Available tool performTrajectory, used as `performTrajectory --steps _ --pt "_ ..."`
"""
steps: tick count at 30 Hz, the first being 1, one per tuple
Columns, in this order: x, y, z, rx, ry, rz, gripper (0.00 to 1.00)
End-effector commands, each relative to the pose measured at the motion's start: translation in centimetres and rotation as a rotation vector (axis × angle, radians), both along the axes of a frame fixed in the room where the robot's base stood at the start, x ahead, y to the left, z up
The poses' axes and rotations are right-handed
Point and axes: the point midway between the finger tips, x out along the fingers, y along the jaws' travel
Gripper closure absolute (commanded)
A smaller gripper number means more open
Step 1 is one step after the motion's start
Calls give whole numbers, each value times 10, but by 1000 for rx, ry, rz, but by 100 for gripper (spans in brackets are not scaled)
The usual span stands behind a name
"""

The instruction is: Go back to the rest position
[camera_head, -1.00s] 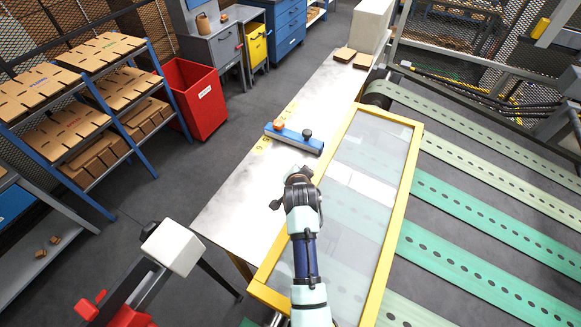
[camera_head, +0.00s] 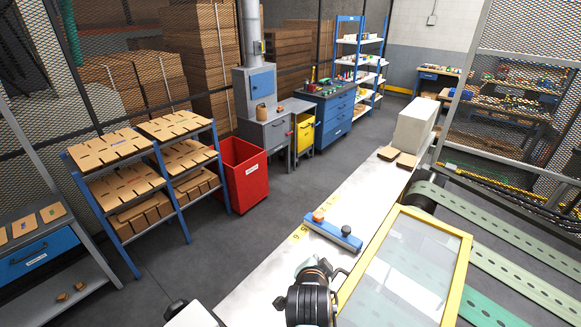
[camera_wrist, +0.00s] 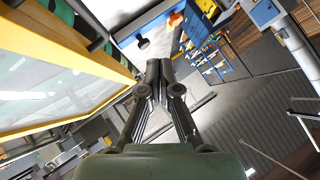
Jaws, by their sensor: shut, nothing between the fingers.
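My gripper shows in the wrist view (camera_wrist: 160,75), with its two dark fingers drawn together at the tips and nothing between them. In the head view my dark wrist is at the bottom centre, over the pale metal table (camera_head: 262,290) and left of the yellow-framed clear panel; the fingertips are hard to make out there. A blue bar with an orange and a black knob (camera_head: 333,233) lies on the table beyond my wrist. It also shows near the top of the wrist view (camera_wrist: 143,38), apart from the fingers.
The yellow-framed panel (camera_head: 459,282) stands right of my wrist, beside green perforated conveyor belts (camera_head: 470,208). A white block (camera_head: 413,127) and brown blanks (camera_head: 397,156) are at the table's far end. A red bin (camera_head: 243,175) and blue racks of cardboard blanks (camera_head: 130,150) stand left across open floor.

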Motion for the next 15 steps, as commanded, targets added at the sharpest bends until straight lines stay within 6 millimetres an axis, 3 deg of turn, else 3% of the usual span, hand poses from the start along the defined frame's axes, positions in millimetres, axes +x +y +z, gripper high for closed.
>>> performTrajectory --steps 2,5,12,15 --pt "-8 7 10 -28 -3 34 100" --pt "-41 29 40 -135 -10 154 100" --pt "-165 88 123 -515 -48 528 100" --pt "-197 99 141 -616 -66 610 100"
